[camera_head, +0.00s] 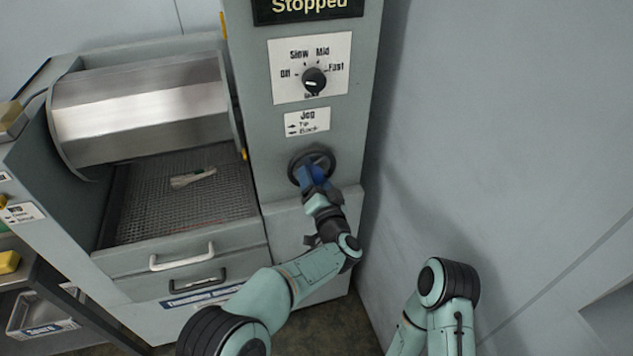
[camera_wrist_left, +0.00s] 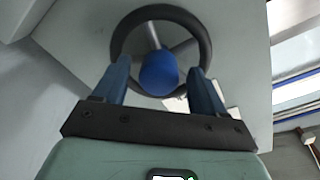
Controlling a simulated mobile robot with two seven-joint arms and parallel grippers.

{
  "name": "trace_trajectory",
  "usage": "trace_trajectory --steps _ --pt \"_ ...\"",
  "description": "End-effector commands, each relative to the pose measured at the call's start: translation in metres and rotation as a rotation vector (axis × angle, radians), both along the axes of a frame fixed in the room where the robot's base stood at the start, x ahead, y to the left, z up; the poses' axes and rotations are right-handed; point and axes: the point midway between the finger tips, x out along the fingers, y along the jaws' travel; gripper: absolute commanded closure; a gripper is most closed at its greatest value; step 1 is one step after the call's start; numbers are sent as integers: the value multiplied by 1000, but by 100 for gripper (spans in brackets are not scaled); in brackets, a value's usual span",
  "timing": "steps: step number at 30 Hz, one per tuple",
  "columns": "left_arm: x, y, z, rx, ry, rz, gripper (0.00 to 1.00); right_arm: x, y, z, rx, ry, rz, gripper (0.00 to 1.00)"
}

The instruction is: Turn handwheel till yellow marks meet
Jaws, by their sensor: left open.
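The black handwheel (camera_head: 294,171) is on the front panel of the grey machine, below the "Jog" label. In the left wrist view its dark rim (camera_wrist_left: 160,12) and a blue knob (camera_wrist_left: 160,72) show. My left gripper (camera_head: 315,177) is at the wheel; it is open, with one blue finger on each side of the knob (camera_wrist_left: 158,70). I cannot tell whether the fingers touch it. One yellow mark (camera_head: 244,154) is at the drum's lower right edge. Another yellow mark (camera_head: 223,25) is higher on the frame beside the panel; the two are far apart. My right gripper is out of view.
The metal drum (camera_head: 145,105) lies over a mesh bed (camera_head: 140,205) with a pale spoon-like piece (camera_head: 193,178) on it. A speed dial (camera_head: 314,80) and a "Stopped" display (camera_head: 307,8) are above the wheel. A plain wall (camera_head: 500,150) stands close on the right.

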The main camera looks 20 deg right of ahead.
Motion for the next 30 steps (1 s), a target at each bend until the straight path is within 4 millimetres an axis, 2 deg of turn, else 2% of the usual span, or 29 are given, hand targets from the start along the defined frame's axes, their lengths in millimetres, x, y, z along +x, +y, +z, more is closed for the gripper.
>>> trace_trajectory --steps 2,7,8,20,30 --pt "0 0 0 0 0 0 29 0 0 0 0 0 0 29" --pt "0 0 0 0 0 0 81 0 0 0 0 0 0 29" --pt "0 0 0 0 0 0 85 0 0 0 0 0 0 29" --pt "-1 0 0 -63 -1 -1 85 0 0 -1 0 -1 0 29" --pt "-1 -1 -2 -318 -11 -1 85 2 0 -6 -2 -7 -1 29"
